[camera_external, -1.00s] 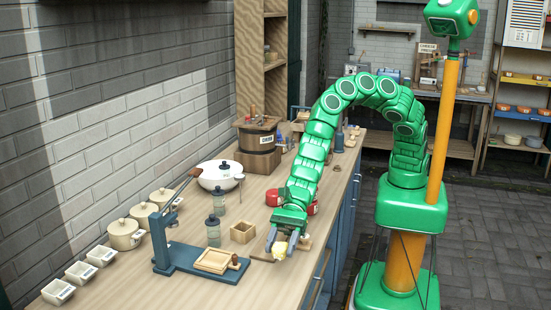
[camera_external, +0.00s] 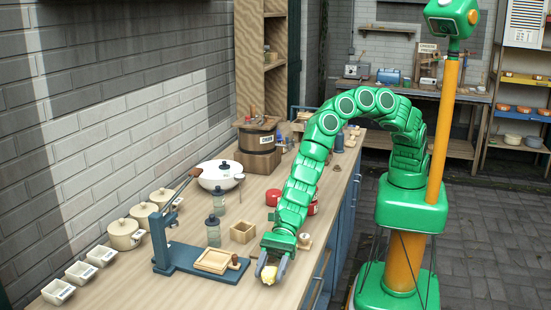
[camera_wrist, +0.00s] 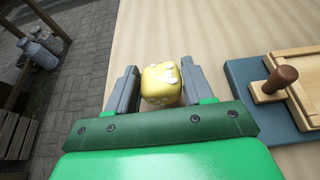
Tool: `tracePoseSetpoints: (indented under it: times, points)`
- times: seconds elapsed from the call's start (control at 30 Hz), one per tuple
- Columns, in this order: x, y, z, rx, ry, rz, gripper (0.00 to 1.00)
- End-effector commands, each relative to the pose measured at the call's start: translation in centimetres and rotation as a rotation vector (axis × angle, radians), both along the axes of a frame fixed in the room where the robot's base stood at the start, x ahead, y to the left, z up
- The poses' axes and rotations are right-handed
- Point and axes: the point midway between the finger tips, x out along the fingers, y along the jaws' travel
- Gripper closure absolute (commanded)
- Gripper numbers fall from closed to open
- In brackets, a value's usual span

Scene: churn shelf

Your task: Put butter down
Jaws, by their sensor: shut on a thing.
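The butter (camera_wrist: 161,84) is a small yellow lump with pale flecks, held between the two grey fingers of my gripper (camera_wrist: 159,88) in the wrist view. In the external view the butter (camera_external: 268,274) shows at the tip of my gripper (camera_external: 270,270), near the front edge of the wooden counter (camera_external: 225,288). My gripper is shut on the butter. I cannot tell whether the butter's underside touches the counter.
A blue press (camera_external: 185,262) with a wooden tray (camera_external: 216,261) stands left of my gripper; its wooden knob (camera_wrist: 282,76) is at right in the wrist view. A wooden box (camera_external: 242,232) and grey bottle (camera_external: 213,231) stand behind. Bare counter lies around the butter.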

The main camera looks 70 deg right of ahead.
Motion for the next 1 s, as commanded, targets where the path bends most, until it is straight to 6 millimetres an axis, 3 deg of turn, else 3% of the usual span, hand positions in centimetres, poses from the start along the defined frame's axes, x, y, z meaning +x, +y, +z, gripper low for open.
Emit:
tracePoseSetpoints:
  times: [0.13, 0.5, 0.53, 0.7, 1.0]
  points:
    - [0.00, -0.02, -1.33, -0.001, 0.000, 0.000, 0.79]
    - [-0.02, 0.00, -1.61, 0.000, 0.001, 0.000, 0.79]
    - [-0.01, 0.00, -1.65, 0.000, 0.001, 0.000, 0.47]
    - [-0.01, 0.00, -1.60, 0.000, 0.000, 0.000, 0.23]
    - [-0.01, -0.01, -1.48, 0.001, 0.000, 0.000, 0.23]
